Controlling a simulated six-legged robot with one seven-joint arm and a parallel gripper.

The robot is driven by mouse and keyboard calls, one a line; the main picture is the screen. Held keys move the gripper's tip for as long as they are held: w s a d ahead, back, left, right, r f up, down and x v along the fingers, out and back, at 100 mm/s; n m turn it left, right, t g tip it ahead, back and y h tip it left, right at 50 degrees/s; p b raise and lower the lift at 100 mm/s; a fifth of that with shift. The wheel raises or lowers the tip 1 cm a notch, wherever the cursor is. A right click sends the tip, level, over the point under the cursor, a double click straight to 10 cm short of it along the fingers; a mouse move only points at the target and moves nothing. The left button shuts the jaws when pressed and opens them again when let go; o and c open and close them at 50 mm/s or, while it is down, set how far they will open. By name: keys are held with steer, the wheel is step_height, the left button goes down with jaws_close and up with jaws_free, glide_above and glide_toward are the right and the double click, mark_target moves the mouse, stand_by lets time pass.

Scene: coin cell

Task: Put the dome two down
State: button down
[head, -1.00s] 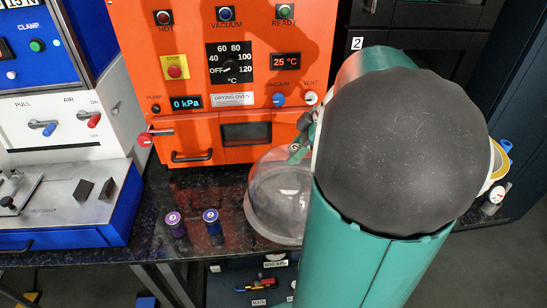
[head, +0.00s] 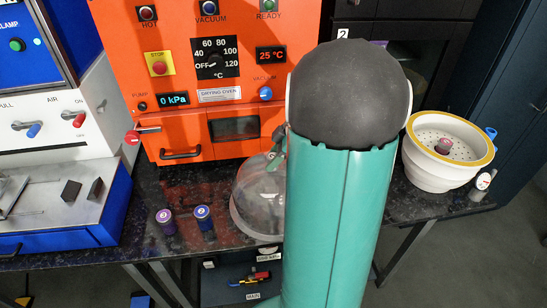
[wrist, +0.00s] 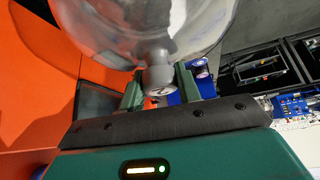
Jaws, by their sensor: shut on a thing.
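The dome (head: 255,202) is a clear bell-shaped cover, rim down, at the black speckled counter (head: 110,240) in front of the orange oven, partly hidden behind my arm in the head view. I cannot tell whether its rim touches the counter. In the wrist view the dome (wrist: 140,25) fills the top, with its grey knob (wrist: 160,78) between the green fingers of my gripper (wrist: 160,88). My gripper is shut on this knob. The white base bowl (head: 435,172) with a yellow rim stands open at the right, with a small capped vial (head: 444,145) inside.
A purple-capped vial (head: 166,222) and a blue-capped vial (head: 204,222) stand left of the dome. The orange drying oven (head: 180,110) is behind it. A blue-and-white press (head: 60,200) is at the left. A small gauge (head: 483,182) sits beside the bowl.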

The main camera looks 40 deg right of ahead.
steer(key=c, duration=1)
jaws_free()
steer(key=shift+f, duration=0.1)
steer(key=v, duration=1.2)
steer(key=s+a+m+h, duration=0.1)
steer(key=s+a+m, duration=0.1)
steer(key=a, duration=0.8)
steer(key=s+a+r+m+h, duration=0.1)
steer(key=a+m, duration=0.3)
steer(key=a, duration=0.7)
steer(key=s+a+r+m+h, duration=0.1)
steer(key=s+a+m+h, duration=0.1)
steer(key=a, duration=0.8)
steer(key=shift+s+a+r+m+t+h, duration=0.2)
steer(key=shift+s+r+m+t+h, duration=0.1)
steer(key=shift+m+t, duration=0.1)
